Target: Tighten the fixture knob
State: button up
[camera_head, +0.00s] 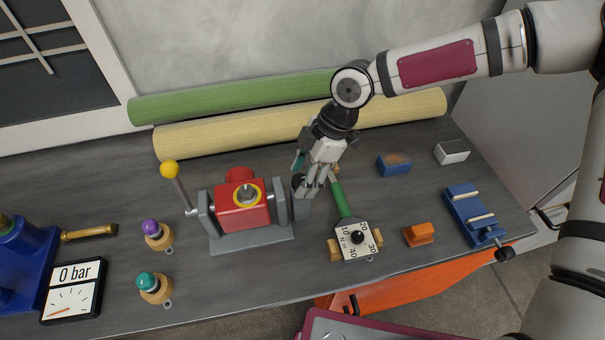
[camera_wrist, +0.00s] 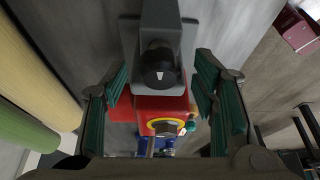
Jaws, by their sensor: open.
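The fixture is a grey stand (camera_head: 250,243) holding a red block (camera_head: 240,212) with a yellow ring and a metal nut. Its dark knob (camera_head: 298,184) is on the right side of the stand, partly hidden by my gripper (camera_head: 312,178). In the wrist view the black knob (camera_wrist: 160,65) shows end-on, with the grey stand behind it and the red block (camera_wrist: 160,108) below. My gripper (camera_wrist: 163,78) is open, with one green-padded finger on each side of the knob. Clear gaps show between the pads and the knob. A lever with a yellow ball (camera_head: 169,169) rises at the fixture's left.
A torque gauge with a green handle (camera_head: 340,198) lies on wooden rests just right of my gripper. Green (camera_head: 230,95) and yellow (camera_head: 235,135) rolls lie behind. An orange block (camera_head: 418,234), a blue vise (camera_head: 468,212) and a pressure gauge (camera_head: 72,288) are on the bench.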

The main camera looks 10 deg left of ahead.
jog(key=shift+f, duration=0.1)
jog(key=c, duration=1.2)
jog(key=shift+s+m+p, duration=0.1)
jog(key=shift+m+p, duration=0.2)
jog(key=shift+m, duration=0.1)
